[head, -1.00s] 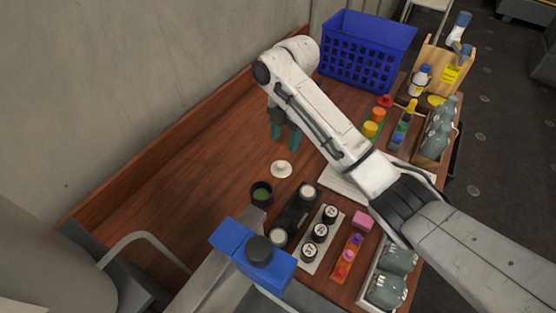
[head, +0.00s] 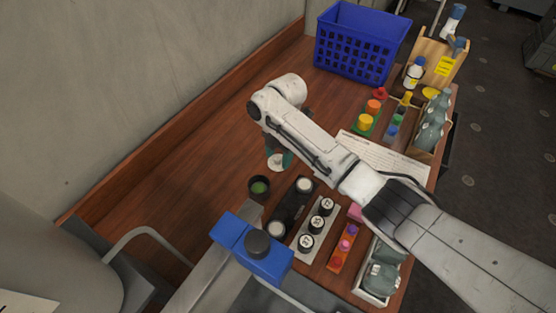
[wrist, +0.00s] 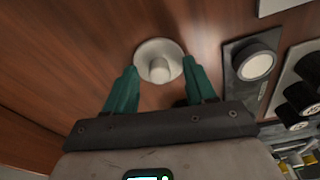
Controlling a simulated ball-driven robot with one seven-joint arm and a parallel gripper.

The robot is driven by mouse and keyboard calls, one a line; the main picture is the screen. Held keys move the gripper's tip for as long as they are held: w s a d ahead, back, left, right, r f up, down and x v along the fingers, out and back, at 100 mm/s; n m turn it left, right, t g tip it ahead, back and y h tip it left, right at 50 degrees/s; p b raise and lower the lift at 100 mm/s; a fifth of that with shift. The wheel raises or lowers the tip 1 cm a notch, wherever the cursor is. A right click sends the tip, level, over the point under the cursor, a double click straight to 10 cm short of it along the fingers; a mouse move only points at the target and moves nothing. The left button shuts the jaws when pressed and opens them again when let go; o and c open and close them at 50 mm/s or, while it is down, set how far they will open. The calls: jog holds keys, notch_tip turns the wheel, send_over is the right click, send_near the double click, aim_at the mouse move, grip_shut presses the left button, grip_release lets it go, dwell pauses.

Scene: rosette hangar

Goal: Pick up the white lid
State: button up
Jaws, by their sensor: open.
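The white lid (wrist: 158,62) is a round disc with a raised knob, lying on the brown wooden table. In the wrist view it sits just ahead of and between the two green fingers of my gripper (wrist: 161,82), which are apart and hold nothing. In the head view the lid (head: 274,161) is partly covered by my gripper (head: 280,156), which is right at it. I cannot tell whether a finger touches the lid.
A dark cup with green contents (head: 259,188) stands close to the lid. A blue crate (head: 360,43) stands at the back. The table left of the lid is clear.

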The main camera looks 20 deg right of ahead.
jog(key=shift+c, duration=0.2)
grip_shut()
jog(key=shift+r, duration=0.1)
